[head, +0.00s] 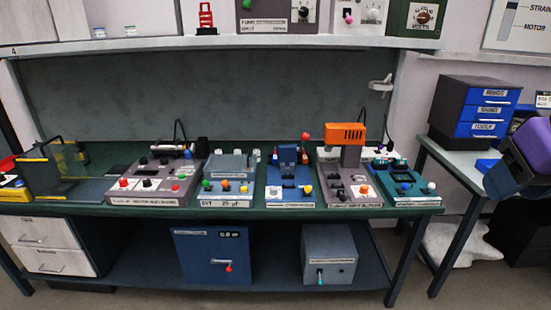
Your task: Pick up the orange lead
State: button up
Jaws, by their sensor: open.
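I cannot make out an orange lead for certain at this distance. The clearest orange thing is a boxy orange head (345,133) on the grey device towards the right of the bench. A small orange knob (226,186) shows on the grey-and-blue unit near the middle. Thin dark cables rise behind the left grey unit and beside the orange head. A purple and dark grey part of my arm shows at the right edge, apart from the bench. I see no fingertips of my gripper.
The dark green bench (232,212) holds a row of instrument units with coloured knobs. A shelf (230,43) with more devices runs above. A blue drawer cabinet (487,112) stands on the right side table. Two boxes and white drawers sit below. Some floor shows in front.

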aim_at(305, 160)
jog(key=i+j, duration=0.2)
jog(key=i+j+z, duration=0.15)
jog(key=j, duration=0.25)
jog(key=i+j, duration=0.25)
jog(key=i+j+z, duration=0.15)
jog(key=j, duration=0.3)
jog(key=i+j, duration=0.2)
jog(key=j, duration=0.15)
jog(key=i+j+z, duration=0.15)
jog(key=j, duration=0.2)
jog(key=i+j, duration=0.2)
jog(key=j, duration=0.15)
jog(key=k+l, duration=0.2)
jog(key=k, duration=0.3)
jog(key=k+l, duration=0.2)
jog(key=k, duration=0.25)
jog(key=i+l+u, duration=0.1)
jog(key=i+l, duration=0.15)
jog(key=i+l+u, duration=0.15)
jog(key=l, duration=0.3)
jog(key=i+l+u, duration=0.1)
jog(key=i+l, duration=0.25)
jog(key=i+l+u, duration=0.1)
jog(key=l, duration=0.35)
jog(key=i+j, duration=0.35)
